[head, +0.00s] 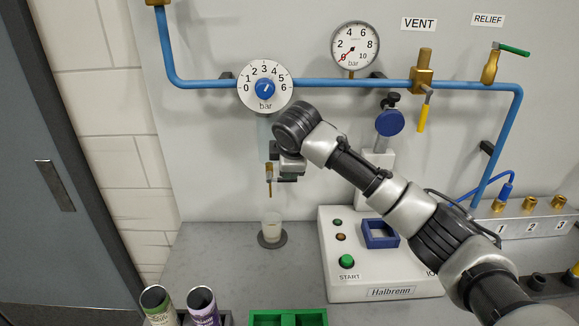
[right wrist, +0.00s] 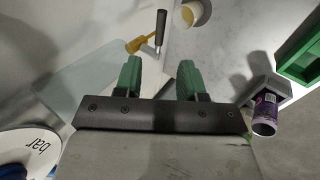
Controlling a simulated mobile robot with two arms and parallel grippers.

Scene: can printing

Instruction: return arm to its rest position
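My right arm (head: 410,215) reaches from the lower right across the panel. Its wrist (head: 298,126) is in front of the wall, below the pressure dial. My right gripper (right wrist: 160,78) shows two green fingers standing apart in the right wrist view, with nothing between them. The fingers cannot be made out in the head view. A brass nozzle (head: 269,180) shows just below and left of the wrist; whether they touch I cannot tell. My left arm and gripper are not in view.
A pale cup (head: 271,226) stands below the nozzle on a dark round pad. The START box (head: 345,285) is under my right forearm. Two cans (head: 203,308) and a green tray (head: 288,319) are at the front. Blue pipe (head: 330,83) crosses the wall above.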

